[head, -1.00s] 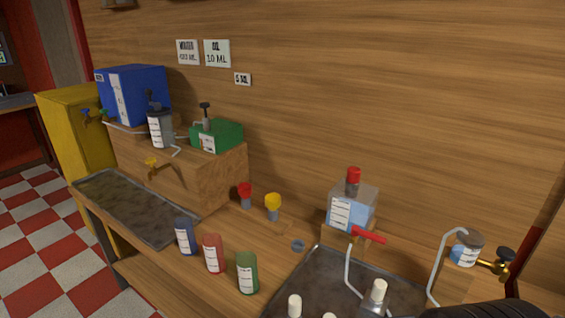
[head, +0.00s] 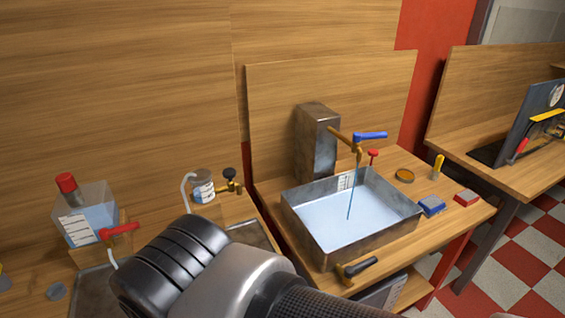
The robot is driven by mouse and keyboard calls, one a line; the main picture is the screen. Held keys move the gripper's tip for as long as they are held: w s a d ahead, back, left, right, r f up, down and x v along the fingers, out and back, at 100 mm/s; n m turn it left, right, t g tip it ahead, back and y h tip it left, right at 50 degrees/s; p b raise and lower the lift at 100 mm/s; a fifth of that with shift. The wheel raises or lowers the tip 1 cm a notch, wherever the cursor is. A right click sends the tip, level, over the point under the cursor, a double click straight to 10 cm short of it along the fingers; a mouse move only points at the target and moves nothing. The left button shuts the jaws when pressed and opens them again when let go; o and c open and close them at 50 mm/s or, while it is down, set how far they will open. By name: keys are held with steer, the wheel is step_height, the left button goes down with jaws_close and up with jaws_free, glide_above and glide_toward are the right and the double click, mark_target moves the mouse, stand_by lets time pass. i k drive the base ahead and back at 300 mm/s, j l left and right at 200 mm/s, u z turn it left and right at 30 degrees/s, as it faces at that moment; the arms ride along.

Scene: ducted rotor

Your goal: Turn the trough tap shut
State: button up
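The metal trough (head: 395,233) stands on a wooden bench right of centre in the head view and holds pale blue water. A brass tap with a blue lever (head: 370,136) is above its back edge, on a metal block (head: 318,142). A thin stream of water (head: 350,200) falls from this tap into the trough. A second brass tap with a black handle (head: 360,268) is low at the trough's front. My arm crosses the bottom of the view, left of the trough. My gripper's fingers do not show.
A jar (head: 203,187) with a brass tap and a red-capped container (head: 85,215) stand to the left.

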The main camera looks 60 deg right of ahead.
mark_target(358, 137)
steer(key=z, duration=2.65)
